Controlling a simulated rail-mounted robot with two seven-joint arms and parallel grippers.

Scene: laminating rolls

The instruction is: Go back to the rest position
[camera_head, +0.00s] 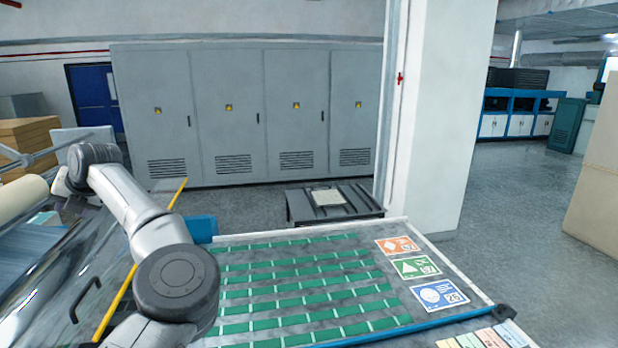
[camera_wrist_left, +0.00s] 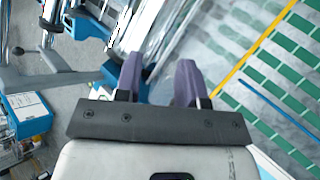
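My left arm (camera_head: 135,215) reaches up the left side of the head view, bent away over the machine there. Its wrist end (camera_head: 88,160) is near the roller, and the fingers cannot be made out in that view. In the left wrist view my left gripper (camera_wrist_left: 158,72) shows two purple fingers standing apart with nothing between them. Shiny rolls or bars of the machine (camera_wrist_left: 150,30) lie beyond the fingers. My right gripper is in neither view.
A table with rows of green strips (camera_head: 290,290) lies in front, with coloured cards (camera_head: 415,266) at its right. A yellow bar (camera_head: 118,295) and a pale roller (camera_head: 22,192) are at the left. A white pillar (camera_head: 440,110) and grey cabinets (camera_head: 230,110) stand behind.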

